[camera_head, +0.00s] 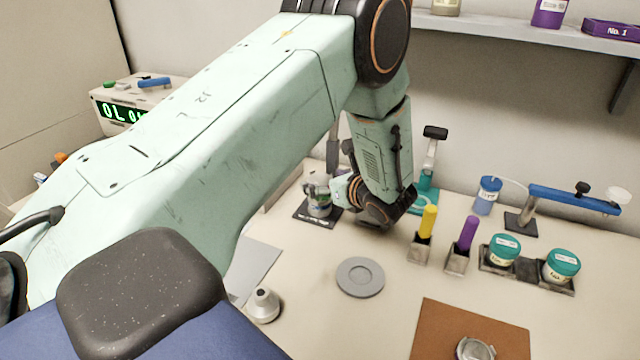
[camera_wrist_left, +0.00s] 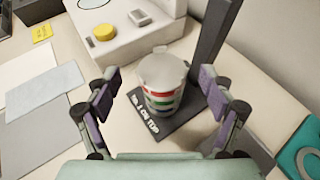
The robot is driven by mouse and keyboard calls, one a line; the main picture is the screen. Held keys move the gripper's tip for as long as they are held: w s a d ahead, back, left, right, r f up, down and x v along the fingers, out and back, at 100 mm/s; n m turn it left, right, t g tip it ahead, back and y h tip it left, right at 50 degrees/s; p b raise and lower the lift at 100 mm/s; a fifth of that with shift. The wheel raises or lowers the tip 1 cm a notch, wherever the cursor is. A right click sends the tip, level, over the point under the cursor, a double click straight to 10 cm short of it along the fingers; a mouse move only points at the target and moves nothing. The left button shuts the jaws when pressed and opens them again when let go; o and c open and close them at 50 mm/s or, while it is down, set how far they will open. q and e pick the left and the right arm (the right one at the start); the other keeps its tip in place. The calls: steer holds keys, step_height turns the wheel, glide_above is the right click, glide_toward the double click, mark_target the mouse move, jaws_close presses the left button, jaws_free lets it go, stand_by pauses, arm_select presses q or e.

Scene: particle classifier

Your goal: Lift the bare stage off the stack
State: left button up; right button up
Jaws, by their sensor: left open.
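The stack (camera_wrist_left: 163,97) stands upright on a dark base plate (camera_wrist_left: 150,122) in the left wrist view. It has a pale grey top piece (camera_wrist_left: 162,66) and red, green and white bands below. In the head view the stack (camera_head: 318,206) is partly hidden by my left arm and gripper. My left gripper (camera_wrist_left: 158,82) is open, with one finger to the left of the stack and one to the right. Gaps show between the fingers and the stack, and nothing is held. My right gripper is not in view.
A dark post (camera_wrist_left: 212,45) rises behind the stack, close to the right finger. A white device with a yellow button (camera_wrist_left: 103,32) stands behind. A grey round dish (camera_head: 360,277), a yellow stick (camera_head: 428,221) in a holder and teal-lidded jars (camera_head: 504,249) stand to the right.

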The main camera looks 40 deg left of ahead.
mark_target(320, 180)
arm_select(q)
steer(key=shift+w+a+f, duration=0.2)
steer(key=shift+a+f, duration=0.2)
steer(key=shift+f, duration=0.1)
steer(key=shift+x, duration=1.2)
steer(key=shift+d+r, duration=0.25)
steer(key=shift+d, duration=0.05)
steer(key=c, duration=0.4)
steer(key=shift+a+f, duration=0.1)
steer(key=shift+a, duration=0.15)
steer(key=c, duration=0.4)
steer(key=shift+d, duration=0.15)
steer(key=c, duration=0.6)
steer(key=shift+o, duration=0.2)
